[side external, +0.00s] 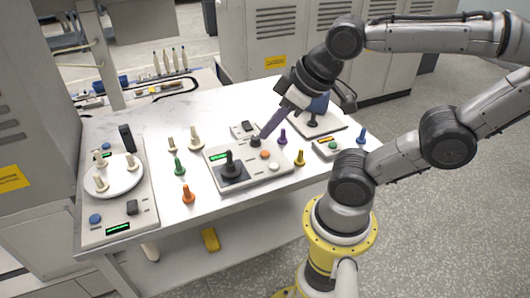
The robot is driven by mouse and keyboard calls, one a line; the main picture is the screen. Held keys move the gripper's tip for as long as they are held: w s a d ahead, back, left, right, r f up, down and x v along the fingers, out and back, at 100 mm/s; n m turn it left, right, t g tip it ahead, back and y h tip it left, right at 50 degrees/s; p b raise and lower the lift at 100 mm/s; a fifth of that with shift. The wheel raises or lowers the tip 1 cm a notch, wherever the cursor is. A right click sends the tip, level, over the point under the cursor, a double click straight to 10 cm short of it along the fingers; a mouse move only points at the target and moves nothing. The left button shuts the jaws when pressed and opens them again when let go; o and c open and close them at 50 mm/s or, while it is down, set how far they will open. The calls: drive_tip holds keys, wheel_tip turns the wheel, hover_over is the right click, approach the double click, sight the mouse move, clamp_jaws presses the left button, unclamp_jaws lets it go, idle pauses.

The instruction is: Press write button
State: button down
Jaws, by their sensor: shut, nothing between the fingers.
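No label reading "write" can be made out, so I cannot tell which button is the write button. A grey control box (225,184) in the middle of the white table carries a black joystick (230,163), an orange button (265,155), a white button (274,166) and a dark knob (255,142). A smaller box (322,153) to its right has an orange display and a green button (333,145). My gripper (263,137) is shut and empty, pointing down at the dark knob at the box's back edge. Whether it touches the knob cannot be told.
Several bobbin-like pegs stand around the box, including green (179,164), orange (188,194), yellow (300,158) and purple (282,137) ones. A panel (117,219) with a round white plate (123,181) lies at left.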

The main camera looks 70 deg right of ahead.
drive_tip(key=w+d+r+n+t+h, duration=0.1)
drive_tip(key=w+d+r+n+t, duration=0.15)
drive_tip(key=w, duration=0.45)
drive_tip(key=g+h, duration=0.1)
drive_tip(key=h, duration=0.3)
hover_over(268, 154)
wheel_tip(268, 154, down, 16)
drive_tip(key=shift+m, duration=0.35)
drive_tip(key=shift+f, duration=0.1)
drive_tip(key=shift+f, duration=4.4)
drive_tip(key=shift+f, duration=0.1)
